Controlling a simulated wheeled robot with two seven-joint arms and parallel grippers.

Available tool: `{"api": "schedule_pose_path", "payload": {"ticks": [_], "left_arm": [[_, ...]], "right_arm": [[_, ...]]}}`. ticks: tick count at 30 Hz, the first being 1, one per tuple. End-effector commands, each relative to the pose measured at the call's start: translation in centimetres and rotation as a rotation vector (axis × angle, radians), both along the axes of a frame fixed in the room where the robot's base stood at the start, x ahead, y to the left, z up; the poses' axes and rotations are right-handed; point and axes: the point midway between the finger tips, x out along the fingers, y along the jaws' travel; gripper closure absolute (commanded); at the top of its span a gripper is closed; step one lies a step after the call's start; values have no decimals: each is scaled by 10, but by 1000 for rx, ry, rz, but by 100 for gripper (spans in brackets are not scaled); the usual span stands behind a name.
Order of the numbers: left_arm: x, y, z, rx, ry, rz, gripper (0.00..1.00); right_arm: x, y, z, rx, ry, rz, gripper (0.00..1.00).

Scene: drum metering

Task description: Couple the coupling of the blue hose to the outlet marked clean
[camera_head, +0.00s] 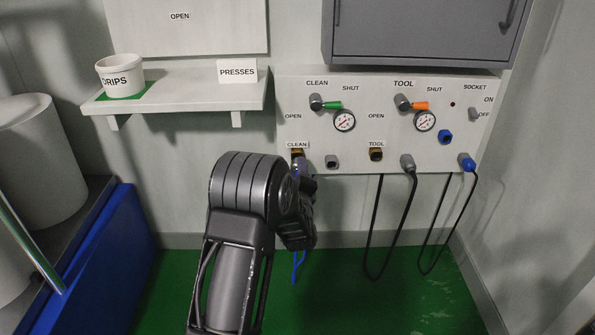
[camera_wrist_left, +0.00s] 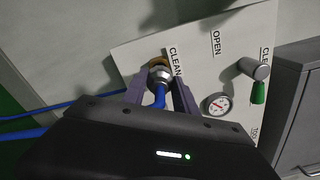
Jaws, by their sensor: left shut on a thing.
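The brass outlet under the lower CLEAN label (camera_head: 297,152) is on the wall panel, and its rim also shows in the left wrist view (camera_wrist_left: 154,62). My left gripper (camera_head: 300,172) is right below it, mostly hidden by my own arm. In the left wrist view my left gripper (camera_wrist_left: 160,86) is shut on the silver coupling (camera_wrist_left: 160,75) of the blue hose (camera_wrist_left: 159,98). The coupling is lined up with the outlet, at or against its mouth; I cannot tell whether it is seated. The hose hangs below my wrist in the head view (camera_head: 298,265). My right gripper is not in view.
A green-handled valve (camera_head: 331,105) and gauge (camera_head: 344,121) are above. A DRIPS tub (camera_head: 119,76) stands on the left shelf.

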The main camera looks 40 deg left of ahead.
Motion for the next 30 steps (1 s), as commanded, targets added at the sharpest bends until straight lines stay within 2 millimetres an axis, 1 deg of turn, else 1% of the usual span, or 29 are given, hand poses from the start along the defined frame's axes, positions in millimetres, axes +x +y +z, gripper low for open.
{"api": "schedule_pose_path", "payload": {"ticks": [7, 21, 30], "left_arm": [[1, -1, 2, 1, -3, -2, 100], [0, 0, 1, 1, -3, -1, 100], [0, 0, 2, 2, -3, 0, 100]], "right_arm": [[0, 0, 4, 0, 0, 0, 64], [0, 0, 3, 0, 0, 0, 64], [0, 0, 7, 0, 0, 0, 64]]}}
